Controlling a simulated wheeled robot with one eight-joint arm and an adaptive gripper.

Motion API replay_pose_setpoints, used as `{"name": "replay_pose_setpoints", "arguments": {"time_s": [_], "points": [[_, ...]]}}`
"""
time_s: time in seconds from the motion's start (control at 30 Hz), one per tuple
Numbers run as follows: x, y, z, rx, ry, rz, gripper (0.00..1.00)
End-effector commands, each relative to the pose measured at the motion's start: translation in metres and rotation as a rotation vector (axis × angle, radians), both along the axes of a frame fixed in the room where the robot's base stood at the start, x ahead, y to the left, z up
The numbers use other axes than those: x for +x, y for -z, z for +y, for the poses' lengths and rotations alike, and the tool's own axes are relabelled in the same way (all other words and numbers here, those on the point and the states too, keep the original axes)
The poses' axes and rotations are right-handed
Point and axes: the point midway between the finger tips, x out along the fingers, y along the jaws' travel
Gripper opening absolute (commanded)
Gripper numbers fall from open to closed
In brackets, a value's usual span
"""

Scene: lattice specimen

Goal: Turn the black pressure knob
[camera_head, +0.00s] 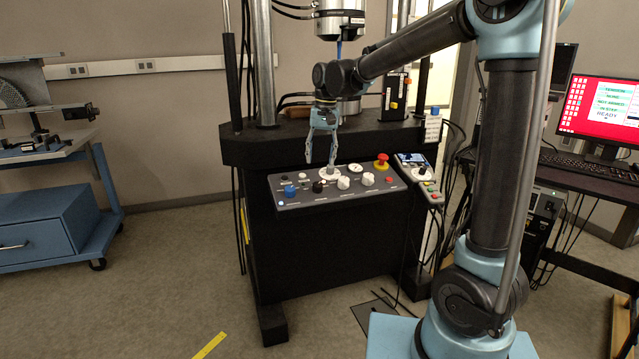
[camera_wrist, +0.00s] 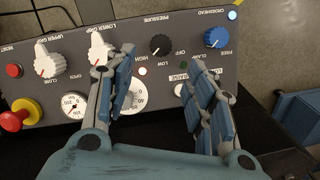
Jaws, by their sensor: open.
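The black pressure knob (camera_wrist: 161,45) is round with a pale pointer line and sits on the grey control panel. In the wrist view, where the lettering is upside down, it lies beyond my fingertips and roughly between their lines. It also shows in the head view as a small dark knob (camera_head: 318,187) near the panel's front middle. My gripper (camera_head: 321,160) points down over the back part of the panel. Its two blue-grey fingers are apart and empty in the wrist view (camera_wrist: 157,78). They do not appear to touch the knob. One finger partly covers a white dial gauge (camera_wrist: 132,96).
A blue knob (camera_wrist: 216,37) sits beside the pressure knob. White knobs (camera_wrist: 102,53) are on its other side, with a red-and-yellow emergency button (camera_wrist: 20,114) farther along. The black machine frame (camera_head: 240,150) rises behind the panel. A handheld control box (camera_head: 420,175) hangs to its right.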

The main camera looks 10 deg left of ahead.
Motion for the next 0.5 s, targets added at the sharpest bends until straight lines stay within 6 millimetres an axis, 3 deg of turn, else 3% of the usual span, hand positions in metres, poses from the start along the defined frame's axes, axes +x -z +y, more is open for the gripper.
{"name": "replay_pose_setpoints", "arguments": {"time_s": [0.3, 0.5], "points": [[-0.001, 0.056, 0.005, 0.0, 0.0, 0.0, 0.49], [-0.001, 0.082, 0.007, 0.0, 0.0, 0.0, 0.49]]}}
